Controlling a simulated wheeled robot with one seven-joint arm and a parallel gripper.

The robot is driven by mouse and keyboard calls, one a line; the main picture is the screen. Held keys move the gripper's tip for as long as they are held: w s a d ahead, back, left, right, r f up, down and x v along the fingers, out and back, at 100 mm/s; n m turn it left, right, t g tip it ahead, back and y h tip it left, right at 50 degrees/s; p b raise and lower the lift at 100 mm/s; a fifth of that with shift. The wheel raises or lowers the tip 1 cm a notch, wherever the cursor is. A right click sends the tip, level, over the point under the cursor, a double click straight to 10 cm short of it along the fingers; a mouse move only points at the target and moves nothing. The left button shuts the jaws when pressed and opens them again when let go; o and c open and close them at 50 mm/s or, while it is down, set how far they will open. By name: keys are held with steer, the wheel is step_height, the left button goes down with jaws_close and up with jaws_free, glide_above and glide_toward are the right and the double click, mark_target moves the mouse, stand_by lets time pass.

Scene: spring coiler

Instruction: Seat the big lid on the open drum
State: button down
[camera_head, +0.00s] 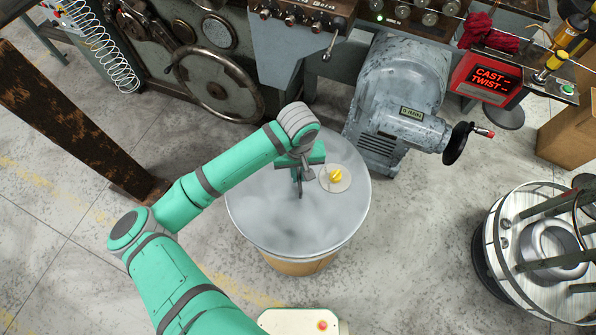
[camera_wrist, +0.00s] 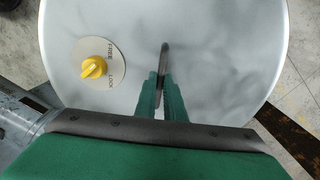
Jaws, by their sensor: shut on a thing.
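The big lid (camera_head: 265,215) is a round grey metal disc lying over the top of the tan drum (camera_head: 300,266). The lid carries a handle (camera_wrist: 165,62) at its middle and a yellow knob (camera_head: 336,176) on a pale round plate. In the wrist view the yellow knob (camera_wrist: 93,68) sits left of the handle, beside the words FREE and LOCK. My gripper (camera_head: 299,180) is above the lid and shut on its handle. The wrist view shows the fingers (camera_wrist: 160,92) closed around the near end of the handle. The drum's rim is hidden under the lid, so I cannot tell whether the lid is fully down.
A grey motor housing (camera_head: 398,95) with a crank stands just behind and right of the drum. A machine with a handwheel (camera_head: 218,85) is behind. A rusty beam (camera_head: 75,125) is at left, a round wire reel (camera_head: 545,245) at right. Floor around the drum is mostly clear.

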steer(key=shift+f, duration=4.05)
steer(key=shift+r, duration=0.2)
steer(key=shift+f, duration=0.3)
steer(key=c, duration=1.2)
jaws_free()
steer(key=shift+s, duration=0.1)
steer(key=shift+r, duration=6)
